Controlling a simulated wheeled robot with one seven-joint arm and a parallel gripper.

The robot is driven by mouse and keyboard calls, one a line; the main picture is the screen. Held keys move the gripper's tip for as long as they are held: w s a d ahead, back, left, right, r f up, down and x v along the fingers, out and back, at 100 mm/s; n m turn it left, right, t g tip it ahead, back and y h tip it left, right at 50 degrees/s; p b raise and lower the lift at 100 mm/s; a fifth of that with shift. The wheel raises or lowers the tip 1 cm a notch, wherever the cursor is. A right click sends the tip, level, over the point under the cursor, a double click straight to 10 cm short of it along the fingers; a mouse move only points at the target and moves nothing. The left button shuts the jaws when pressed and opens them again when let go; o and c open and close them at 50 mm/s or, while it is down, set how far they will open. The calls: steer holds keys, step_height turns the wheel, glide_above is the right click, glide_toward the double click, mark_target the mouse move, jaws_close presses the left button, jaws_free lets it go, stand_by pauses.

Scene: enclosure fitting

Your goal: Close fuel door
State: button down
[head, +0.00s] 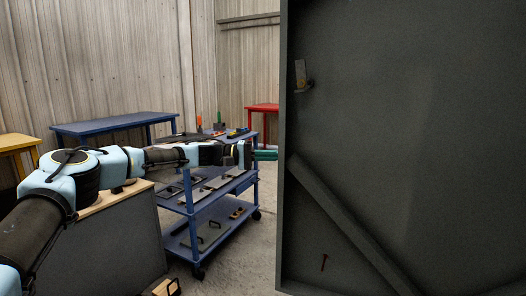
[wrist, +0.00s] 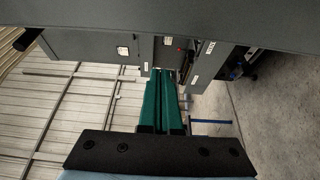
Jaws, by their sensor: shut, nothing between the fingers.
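A large dark grey door panel (head: 420,110) fills the right of the head view, with a diagonal brace (head: 345,220) and a small latch-like fitting (head: 301,76) near its left edge. I take it as the fuel door, though no label shows on it. My gripper (head: 275,155) has green fingers, shut and empty. In the head view the tips lie close to the door's left edge; I cannot tell whether they touch. In the wrist view the shut fingers (wrist: 168,78) point away, below a grey panel (wrist: 160,14) that crosses the top.
A blue cart (head: 195,208) with flat parts and tools stands behind my arm. A blue table (head: 115,122), a yellow table (head: 18,143) and a red table (head: 262,108) stand farther back. Grey boxes with white labels (wrist: 122,50) show in the wrist view. Bare floor lies right of the cart.

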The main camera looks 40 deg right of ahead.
mark_target(282, 160)
steer(key=shift+r+p+x, duration=0.2)
steer(key=shift+p+x, duration=0.15)
steer(key=shift+x, duration=0.8)
steer(key=shift+a+f, duration=0.1)
steer(key=shift+a, duration=0.25)
steer(key=shift+s+a+f+p, duration=0.1)
steer(key=shift+s+a+p, duration=0.35)
steer(key=shift+a, duration=0.3)
steer(key=shift+s+a+p, duration=0.35)
steer(key=shift+a+p, duration=0.05)
steer(key=shift+a, duration=0.3)
steer(key=shift+a, duration=0.1)
